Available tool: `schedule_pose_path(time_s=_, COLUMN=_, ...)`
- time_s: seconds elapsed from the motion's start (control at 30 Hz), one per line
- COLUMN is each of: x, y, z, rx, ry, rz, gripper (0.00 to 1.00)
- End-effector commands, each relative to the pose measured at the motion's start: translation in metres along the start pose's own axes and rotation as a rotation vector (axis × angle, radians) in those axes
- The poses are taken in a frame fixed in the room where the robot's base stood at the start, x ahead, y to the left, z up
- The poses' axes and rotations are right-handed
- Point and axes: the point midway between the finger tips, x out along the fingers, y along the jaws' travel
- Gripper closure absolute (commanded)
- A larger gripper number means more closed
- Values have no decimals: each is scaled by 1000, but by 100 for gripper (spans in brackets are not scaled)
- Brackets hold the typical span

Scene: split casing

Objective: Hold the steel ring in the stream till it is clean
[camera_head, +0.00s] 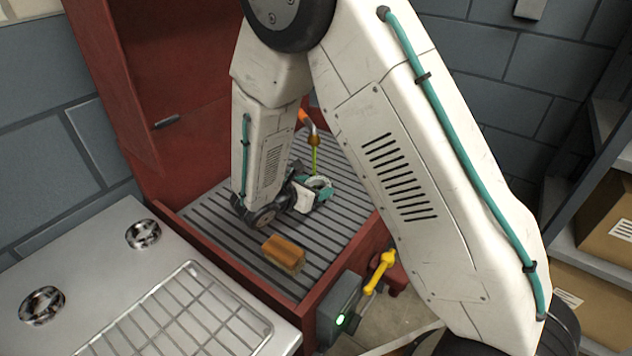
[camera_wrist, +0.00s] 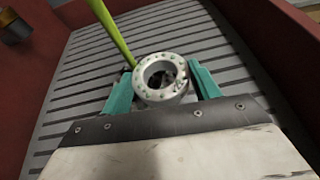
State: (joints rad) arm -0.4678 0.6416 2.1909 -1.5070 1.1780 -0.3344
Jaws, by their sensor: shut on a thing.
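The steel ring (camera_wrist: 143,90) is held between the two teal fingers of my gripper (camera_wrist: 162,82) in the wrist view. Small dark spots show around its face, and dark patches show in its bore; I cannot tell dirt from holes. A yellow-green stream (camera_wrist: 112,34) comes down to the ring's far left rim; I cannot tell whether it hits the rim or passes just behind it. In the head view the stream (camera_head: 314,161) falls from an orange-tipped nozzle (camera_head: 313,140) right by my gripper (camera_head: 318,188). The ring is small and partly hidden there.
A slatted grate (camera_head: 228,231) lies below, inside a red booth (camera_head: 146,60). An orange-brown brush (camera_head: 284,254) lies on it. Two more rings (camera_head: 143,234) (camera_head: 42,305) and a wire rack (camera_head: 190,312) are on the left bench. A yellow lever (camera_head: 380,271) and green-lit box (camera_head: 341,319) are at the front.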

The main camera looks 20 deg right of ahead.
Motion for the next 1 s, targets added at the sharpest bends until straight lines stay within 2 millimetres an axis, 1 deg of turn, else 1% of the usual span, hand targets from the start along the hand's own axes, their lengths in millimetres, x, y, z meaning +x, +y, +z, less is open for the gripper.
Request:
schedule_pose_path(time_s=0.7, x=-30, y=-44, z=-12, rx=-1, ry=-1, rz=1, gripper=75)
schedule_pose_path(time_s=1.0, x=-31, y=-46, z=-13, rx=0, ry=-1, rz=0, gripper=75)
